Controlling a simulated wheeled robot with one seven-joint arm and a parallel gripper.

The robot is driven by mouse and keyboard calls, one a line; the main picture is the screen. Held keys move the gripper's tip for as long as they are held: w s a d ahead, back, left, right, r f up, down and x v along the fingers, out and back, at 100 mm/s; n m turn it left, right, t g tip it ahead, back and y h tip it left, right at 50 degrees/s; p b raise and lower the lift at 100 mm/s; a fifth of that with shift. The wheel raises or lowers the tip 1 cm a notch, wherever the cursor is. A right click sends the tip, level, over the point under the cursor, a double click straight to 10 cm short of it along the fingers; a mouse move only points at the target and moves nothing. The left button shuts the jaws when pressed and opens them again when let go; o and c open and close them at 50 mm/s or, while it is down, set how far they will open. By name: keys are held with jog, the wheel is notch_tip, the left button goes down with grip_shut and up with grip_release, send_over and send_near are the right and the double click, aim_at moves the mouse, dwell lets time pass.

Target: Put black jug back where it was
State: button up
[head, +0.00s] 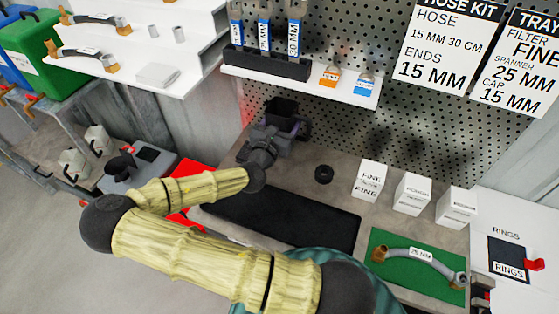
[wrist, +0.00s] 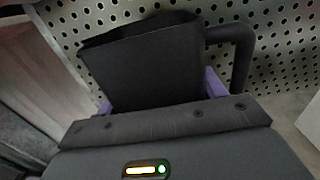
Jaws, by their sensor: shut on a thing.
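The black jug (head: 284,108) is at the back left of the bench, close to the pegboard, with its open top facing up. In the wrist view the jug (wrist: 155,65) fills the middle, with its handle (wrist: 243,55) to the right. My gripper (head: 280,128) is shut on the jug. In the wrist view its purple fingers (wrist: 160,92) sit on either side of the jug's body. My gripper hides the jug's lower part, so I cannot tell whether its base touches the bench.
A black mat (head: 290,220) lies in front, with a black ring (head: 323,174) behind it. Several white boxes (head: 412,194) and a green mat (head: 410,282) with a hose are to the right.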

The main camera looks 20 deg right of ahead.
jog(key=shift+s, duration=0.1)
jog(key=f, duration=0.5)
jog(key=shift+w+f, duration=0.2)
jog(key=shift+f, duration=0.2)
jog(key=shift+d+f, duration=0.1)
jog(key=shift+f, duration=0.15)
jog(key=shift+s, duration=0.2)
notch_tip(320, 180, down, 4)
jog(key=shift+w+r+p, duration=0.1)
jog(key=shift+r+p, duration=0.15)
jog(key=shift+p, duration=0.1)
